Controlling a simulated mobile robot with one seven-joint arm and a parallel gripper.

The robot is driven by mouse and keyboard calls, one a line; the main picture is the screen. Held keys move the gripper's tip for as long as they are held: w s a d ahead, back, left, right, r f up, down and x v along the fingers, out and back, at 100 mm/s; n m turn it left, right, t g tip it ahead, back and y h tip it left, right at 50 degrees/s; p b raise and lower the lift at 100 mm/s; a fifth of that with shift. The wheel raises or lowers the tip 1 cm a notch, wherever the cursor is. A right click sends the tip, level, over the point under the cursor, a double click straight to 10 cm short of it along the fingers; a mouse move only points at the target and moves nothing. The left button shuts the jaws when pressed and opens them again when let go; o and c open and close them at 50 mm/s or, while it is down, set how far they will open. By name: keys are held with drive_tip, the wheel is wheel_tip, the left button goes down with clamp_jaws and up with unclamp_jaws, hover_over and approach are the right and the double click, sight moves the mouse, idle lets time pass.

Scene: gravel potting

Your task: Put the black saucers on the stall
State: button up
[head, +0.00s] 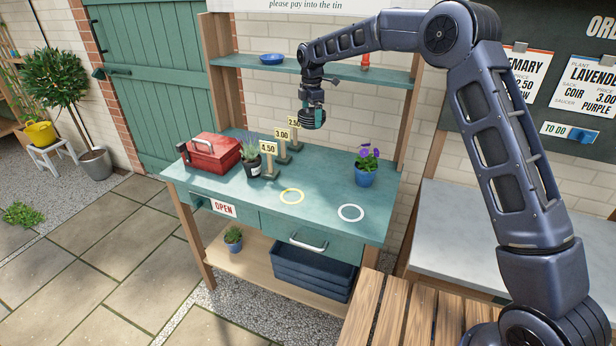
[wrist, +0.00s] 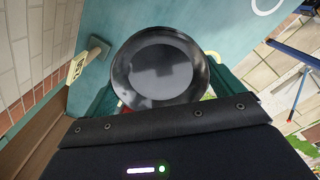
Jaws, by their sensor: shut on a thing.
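My gripper (head: 313,104) is shut on the black saucers (head: 314,120), which look like a small stack with layered rims. It holds them above the back of the green stall (head: 325,175), below its upper shelf and clear of the worktop. In the wrist view the round, shiny black top saucer (wrist: 160,72) sits between the green fingers. The saucers beneath it are hidden there, so I cannot tell how many there are.
A blue saucer (head: 271,58) sits on the upper shelf (head: 235,63).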

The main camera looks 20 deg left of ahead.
wheel_tip(320, 180, down, 20)
drive_tip(key=shift+r, duration=0.1)
idle(0.6)
drive_tip(key=o, duration=1.1)
drive_tip(key=shift+f, duration=0.2)
drive_tip(key=shift+c, duration=0.2)
wheel_tip(320, 180, up, 12)
drive_tip(key=shift+r, duration=0.2)
